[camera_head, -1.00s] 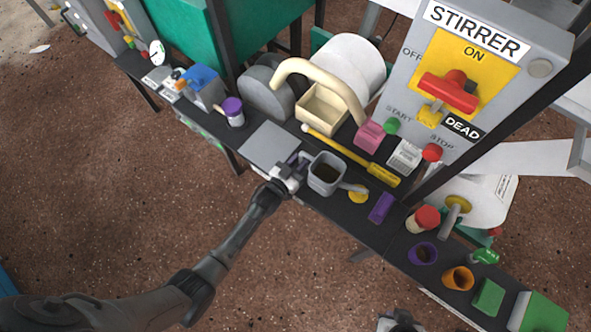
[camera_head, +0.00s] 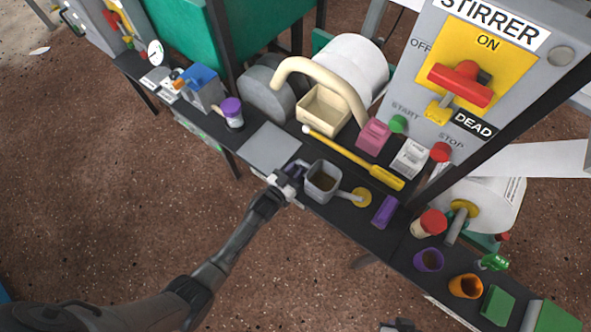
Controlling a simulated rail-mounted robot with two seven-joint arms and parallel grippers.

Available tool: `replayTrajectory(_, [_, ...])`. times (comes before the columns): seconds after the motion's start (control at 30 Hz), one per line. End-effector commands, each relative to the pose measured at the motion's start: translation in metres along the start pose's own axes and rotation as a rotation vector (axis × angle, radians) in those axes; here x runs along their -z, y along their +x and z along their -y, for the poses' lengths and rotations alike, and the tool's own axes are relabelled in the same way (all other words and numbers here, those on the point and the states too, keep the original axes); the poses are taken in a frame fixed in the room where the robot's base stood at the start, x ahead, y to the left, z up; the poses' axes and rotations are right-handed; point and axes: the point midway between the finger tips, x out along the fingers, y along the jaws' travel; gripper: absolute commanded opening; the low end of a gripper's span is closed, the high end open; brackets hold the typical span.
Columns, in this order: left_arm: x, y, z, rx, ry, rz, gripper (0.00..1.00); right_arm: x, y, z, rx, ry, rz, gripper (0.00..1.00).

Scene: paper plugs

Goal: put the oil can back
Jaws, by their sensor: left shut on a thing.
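A grey open-topped can with a handle and a short spout, which I take for the oil can (camera_head: 322,182), is at the middle of the narrow dark bench. Its spout points right, towards a yellow disc (camera_head: 362,197). A dark content shows inside it. My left gripper (camera_head: 294,178) is at the can's left side, shut on its handle; the fingertips are partly hidden. I cannot tell whether the can's base touches the bench. My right gripper (camera_head: 398,325) shows only as a small part at the bottom edge, and its fingers cannot be made out.
A bare grey plate (camera_head: 268,147) lies just left of the can. A yellow-handled tool (camera_head: 352,158) and a cream basket (camera_head: 324,108) are behind it. A purple block (camera_head: 385,212) and several coloured cups stand to the right. The STIRRER switch panel (camera_head: 466,75) rises behind.

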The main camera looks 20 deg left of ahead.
Motion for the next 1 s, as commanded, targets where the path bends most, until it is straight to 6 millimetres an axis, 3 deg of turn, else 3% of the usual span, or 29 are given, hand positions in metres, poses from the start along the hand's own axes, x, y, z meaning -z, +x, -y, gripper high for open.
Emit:
replayTrajectory(0.03, [-0.002, 0.0, 0.0, 0.0, -0.001, -0.001, 0.0, -0.001, 0.002, 0.001, 0.001, 0.001, 0.0, 0.0])
replayTrajectory(0.07, [-0.002, 0.0, 0.0, 0.0, 0.0, 0.0, 0.25, 0.0, 0.001, 0.001, 0.002, 0.002, -0.001, 0.0])
replayTrajectory(0.3, [-0.002, 0.0, 0.0, 0.0, 0.0, 0.001, 0.48, 0.0, 0.001, 0.002, 0.006, 0.007, -0.001, 0.0])
replayTrajectory(0.63, [0.002, -0.002, 0.0, 0.0, 0.0, 0.002, 0.48, 0.002, -0.003, 0.003, 0.007, 0.008, -0.002, 0.0])
replayTrajectory(1.0, [0.004, -0.064, 0.0, 0.0, -0.001, 0.004, 0.48, 0.01, -0.029, 0.0, 0.002, 0.003, -0.001, 0.0])
